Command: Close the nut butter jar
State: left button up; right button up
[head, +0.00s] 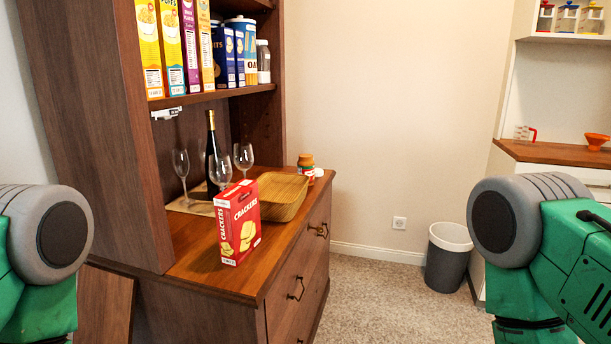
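The basket hides part of the jar's base. My green and grey arm parts show at the left and right edges, well short of the counter. Neither gripper is in view.
Wine glasses (243,157) and a dark bottle (212,150) stand behind. Cereal boxes (170,45) fill the shelf. A grey bin (447,258) stands on open carpet to the right.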

aim_at(306, 162)
jog(key=i+l+z, duration=0.25)
jog(key=i+l, duration=0.25)
jog(key=i+l+z, duration=0.25)
jog(key=i+l, duration=0.25)
jog(key=i+l+z, duration=0.25)
jog(key=i, duration=0.4)
jog(key=i+l+u, duration=0.1)
jog(key=i+u, duration=0.4)
jog(key=i+l+u, duration=0.2)
jog(key=u, duration=0.3)
jog(key=i+l+u, duration=0.65)
jog(key=u, duration=0.3)
jog(key=i+l+u, duration=0.1)
jog(key=l+u, duration=0.35)
jog(key=i+l+u, duration=0.1)
jog(key=l+u, duration=0.7)
jog(key=u, duration=0.2)
